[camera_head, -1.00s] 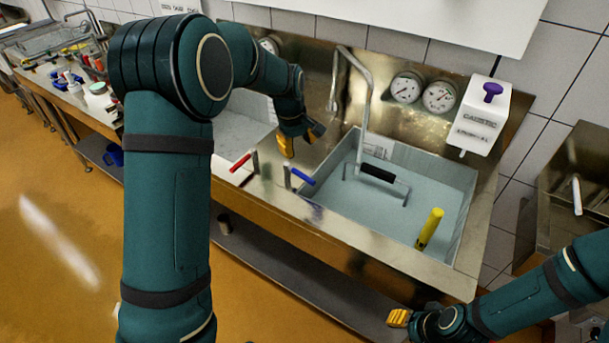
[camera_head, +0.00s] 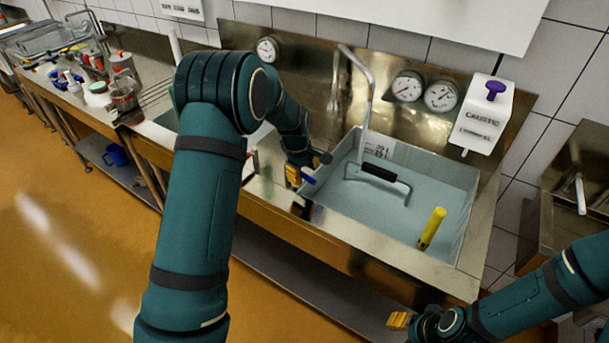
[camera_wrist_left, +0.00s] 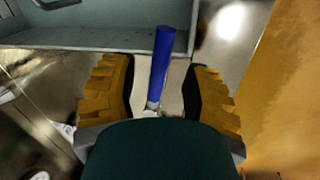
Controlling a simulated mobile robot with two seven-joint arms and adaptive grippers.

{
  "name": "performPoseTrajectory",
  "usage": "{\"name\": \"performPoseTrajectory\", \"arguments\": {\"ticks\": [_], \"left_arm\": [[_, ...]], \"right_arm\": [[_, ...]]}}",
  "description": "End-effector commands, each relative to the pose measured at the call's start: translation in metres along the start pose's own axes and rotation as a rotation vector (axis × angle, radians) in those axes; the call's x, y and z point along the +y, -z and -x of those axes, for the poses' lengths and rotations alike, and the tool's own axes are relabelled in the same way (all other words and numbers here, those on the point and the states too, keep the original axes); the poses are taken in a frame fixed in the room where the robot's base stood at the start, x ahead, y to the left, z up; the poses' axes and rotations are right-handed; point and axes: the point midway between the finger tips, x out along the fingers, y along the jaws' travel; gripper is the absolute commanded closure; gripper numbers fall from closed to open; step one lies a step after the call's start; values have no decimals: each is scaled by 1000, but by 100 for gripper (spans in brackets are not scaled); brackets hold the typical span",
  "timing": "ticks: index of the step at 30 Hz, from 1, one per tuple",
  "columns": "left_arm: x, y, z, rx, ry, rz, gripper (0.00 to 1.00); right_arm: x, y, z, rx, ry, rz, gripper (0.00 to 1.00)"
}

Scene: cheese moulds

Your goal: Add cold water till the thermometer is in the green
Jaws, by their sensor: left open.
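The blue-handled cold water lever (camera_head: 308,176) stands at the left front rim of the basin (camera_head: 468,222). My left gripper (camera_head: 299,174) is at this lever. In the left wrist view the blue lever (camera_wrist_left: 162,62) stands between the two open yellow fingers of the left gripper (camera_wrist_left: 159,98), with gaps on both sides. The red-handled lever (camera_head: 253,161) is partly hidden by my left arm. A yellow stick (camera_head: 431,228), perhaps the thermometer, leans in the pale water; I cannot read a scale on it. My right gripper (camera_head: 400,321) is low in front of the counter, its opening unclear.
A bent metal spout (camera_head: 369,90) rises over the basin. A black-handled tool (camera_head: 379,173) lies in the basin. Round dials (camera_head: 407,87) and a caustic dispenser (camera_head: 484,115) are on the back wall. Jars and pots (camera_head: 97,94) stand on the far left counter.

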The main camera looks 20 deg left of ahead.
Motion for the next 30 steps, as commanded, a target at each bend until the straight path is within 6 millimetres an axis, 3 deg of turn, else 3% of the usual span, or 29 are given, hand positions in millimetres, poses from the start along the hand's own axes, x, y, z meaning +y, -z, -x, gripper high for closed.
{"name": "performPoseTrajectory", "arguments": {"ticks": [6,15,19,30], "left_arm": [[1,0,-14,0,-2,-1,52],[1,0,-15,0,-2,0,53],[1,0,-15,0,-1,0,99],[0,0,-16,0,0,-1,100]], "right_arm": [[0,0,-1,0,0,0,53],[0,0,-1,0,0,0,53],[0,0,-1,0,0,0,53],[0,0,-1,0,0,0,53]]}}
